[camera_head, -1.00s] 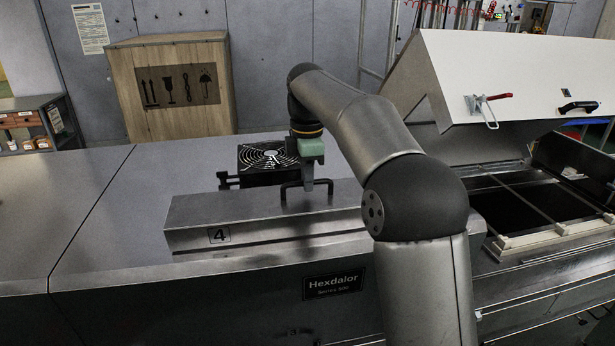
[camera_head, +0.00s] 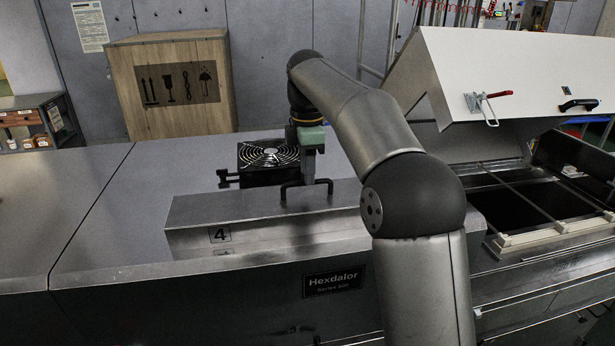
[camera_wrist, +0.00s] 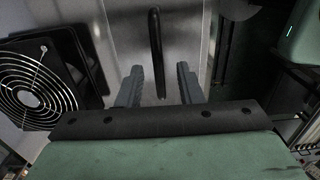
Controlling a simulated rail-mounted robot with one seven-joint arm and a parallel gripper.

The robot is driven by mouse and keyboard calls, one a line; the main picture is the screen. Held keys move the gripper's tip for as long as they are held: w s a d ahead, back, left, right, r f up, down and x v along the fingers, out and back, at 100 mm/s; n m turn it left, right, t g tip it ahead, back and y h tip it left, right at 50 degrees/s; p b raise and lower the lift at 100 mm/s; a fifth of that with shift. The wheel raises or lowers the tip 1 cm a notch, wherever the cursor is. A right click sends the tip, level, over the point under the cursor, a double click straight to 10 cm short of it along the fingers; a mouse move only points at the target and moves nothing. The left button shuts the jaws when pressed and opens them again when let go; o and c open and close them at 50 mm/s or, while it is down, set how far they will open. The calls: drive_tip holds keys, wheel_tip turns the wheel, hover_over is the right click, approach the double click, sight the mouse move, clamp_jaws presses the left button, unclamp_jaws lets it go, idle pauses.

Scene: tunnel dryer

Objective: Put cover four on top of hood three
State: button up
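Cover four (camera_head: 265,205) is a long grey metal cover with a "4" label on its front and a black bar handle (camera_head: 306,189) on top. It appears to rest on the grey metal top of the dryer hood (camera_head: 110,222), above the Hexdalor plate. No hood number is readable. My gripper (camera_head: 310,180) is just above the handle, pointing down. In the wrist view, its two fingers (camera_wrist: 158,88) are apart. The handle (camera_wrist: 156,50) shows between and beyond them, not clamped. The cover's pale top (camera_wrist: 185,25) lies behind the handle.
A black fan unit (camera_head: 268,160) stands just behind the cover; it also shows in the wrist view (camera_wrist: 35,88). A raised white lid (camera_head: 520,80) and an open bay (camera_head: 515,200) are at right. A wooden crate (camera_head: 175,115) stands behind. The hood top at left is clear.

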sight(308, 198)
wheel_tip(308, 198, up, 5)
drive_tip(key=shift+r, duration=0.1)
drive_tip(key=s+d+f+m, duration=0.3)
drive_tip(key=s+f+m, duration=0.3)
drive_tip(key=s, duration=0.5)
drive_tip(key=s+d+f+m+t, duration=0.1)
drive_tip(key=s+d+f+m, duration=0.3)
drive_tip(key=s+f+m, duration=0.3)
drive_tip(key=s+d+f+m, duration=0.4)
drive_tip(key=s+f+m, duration=0.2)
drive_tip(key=s, duration=1)
drive_tip(key=shift+f+m, duration=0.4)
drive_tip(key=shift+f, duration=0.35)
drive_tip(key=shift+s, duration=0.1)
wheel_tip(308, 198, down, 4)
drive_tip(key=b, duration=0.3)
